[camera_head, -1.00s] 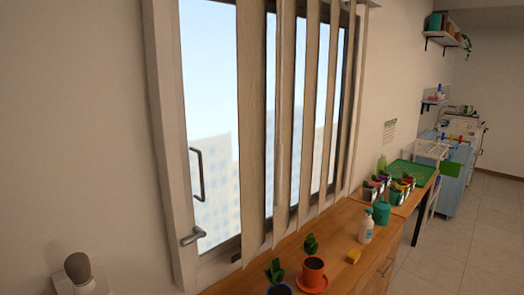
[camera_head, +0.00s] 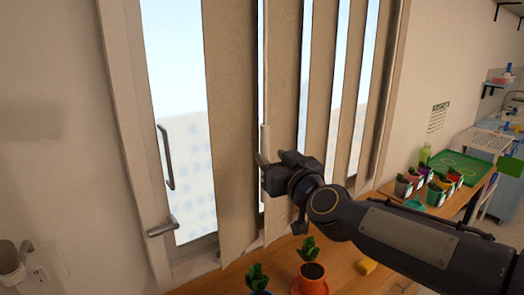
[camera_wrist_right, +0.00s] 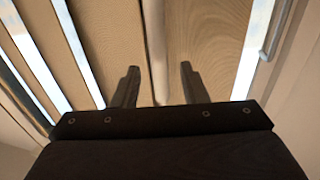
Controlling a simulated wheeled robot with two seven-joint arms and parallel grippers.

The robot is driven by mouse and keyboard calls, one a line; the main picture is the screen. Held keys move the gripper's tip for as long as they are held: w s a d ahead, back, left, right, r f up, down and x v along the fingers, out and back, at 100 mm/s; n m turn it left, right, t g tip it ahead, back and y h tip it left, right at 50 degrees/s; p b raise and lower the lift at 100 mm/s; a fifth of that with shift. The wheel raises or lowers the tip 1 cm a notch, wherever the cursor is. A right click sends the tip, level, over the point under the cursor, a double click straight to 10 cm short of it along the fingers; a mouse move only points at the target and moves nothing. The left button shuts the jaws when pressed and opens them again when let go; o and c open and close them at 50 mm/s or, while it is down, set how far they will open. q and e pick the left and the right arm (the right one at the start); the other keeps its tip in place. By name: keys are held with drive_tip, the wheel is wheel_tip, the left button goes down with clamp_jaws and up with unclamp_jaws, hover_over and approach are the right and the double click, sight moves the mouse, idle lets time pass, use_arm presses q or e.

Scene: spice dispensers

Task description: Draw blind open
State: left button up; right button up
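The blind (camera_head: 233,110) has several tall beige vertical slats hanging across the window, with gaps of bright sky between them. A thin pale wand (camera_head: 265,138) hangs in front of the slats. My right gripper (camera_head: 271,157) is raised at the blind, around the wand's lower part. In the right wrist view the gripper (camera_wrist_right: 158,72) is open, its two dark fingers apart, with the wand (camera_wrist_right: 155,45) running between them and slats (camera_wrist_right: 105,40) behind. Contact between fingers and wand cannot be told. My left gripper is not in view.
The window frame has a handle (camera_head: 166,158) and a lever (camera_head: 161,228) at left. More pots and a green tray (camera_head: 462,163) stand at right.

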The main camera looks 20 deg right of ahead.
sight(267, 153)
drive_tip(key=w, duration=0.5)
drive_tip(key=shift+w+a, duration=0.2)
drive_tip(key=shift+a, duration=0.15)
clamp_jaws()
